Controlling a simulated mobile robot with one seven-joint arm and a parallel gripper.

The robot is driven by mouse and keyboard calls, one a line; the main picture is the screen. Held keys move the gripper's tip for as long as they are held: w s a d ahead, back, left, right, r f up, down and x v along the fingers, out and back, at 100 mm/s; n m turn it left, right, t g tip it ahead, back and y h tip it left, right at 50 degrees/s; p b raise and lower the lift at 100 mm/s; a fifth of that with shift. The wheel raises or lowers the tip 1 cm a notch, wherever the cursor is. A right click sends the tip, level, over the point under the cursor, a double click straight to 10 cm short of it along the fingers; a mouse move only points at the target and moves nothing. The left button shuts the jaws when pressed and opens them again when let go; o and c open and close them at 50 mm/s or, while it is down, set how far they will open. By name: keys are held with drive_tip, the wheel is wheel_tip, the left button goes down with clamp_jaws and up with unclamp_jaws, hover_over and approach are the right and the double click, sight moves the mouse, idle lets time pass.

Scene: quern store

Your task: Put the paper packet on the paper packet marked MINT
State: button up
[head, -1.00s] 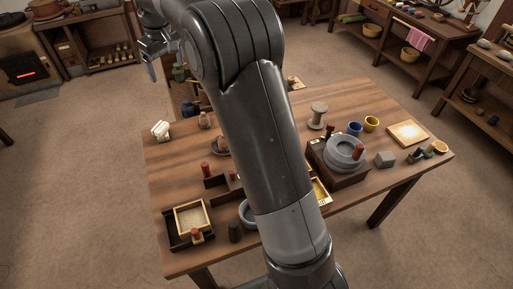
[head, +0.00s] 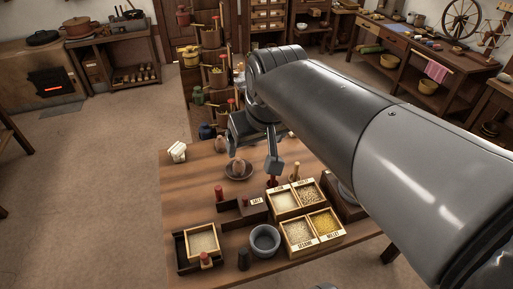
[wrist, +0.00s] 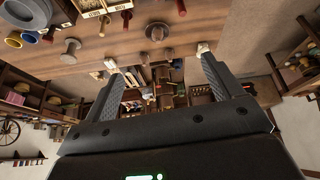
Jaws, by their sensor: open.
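A small pile of white, packet-like things (head: 176,151) sits at the far left corner of the table; I cannot read any marking on it. In the wrist view a pale packet-like thing (wrist: 202,48) shows by the right fingertip, and another (wrist: 111,63) by the left fingertip, both at the table's edge. Which one is marked MINT cannot be told. My gripper (head: 272,163) is above the far part of the table, right of the white pile. In the wrist view my gripper (wrist: 159,70) has its fingers wide apart with nothing between them.
Labelled grain boxes (head: 298,233), a grey bowl (head: 264,241), a framed tray (head: 203,242) and a brown dish (head: 238,172) stand on the table (head: 190,194). Shelves with pots (head: 213,75) rise behind it. The table's left part is fairly clear. My arm hides its right side.

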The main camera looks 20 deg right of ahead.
drive_tip(key=s+d+f+m, duration=0.1)
drive_tip(key=s+f, duration=0.3)
drive_tip(key=s, duration=0.3)
drive_tip(key=shift+f+t, duration=0.15)
drive_tip(key=shift+t, duration=0.15)
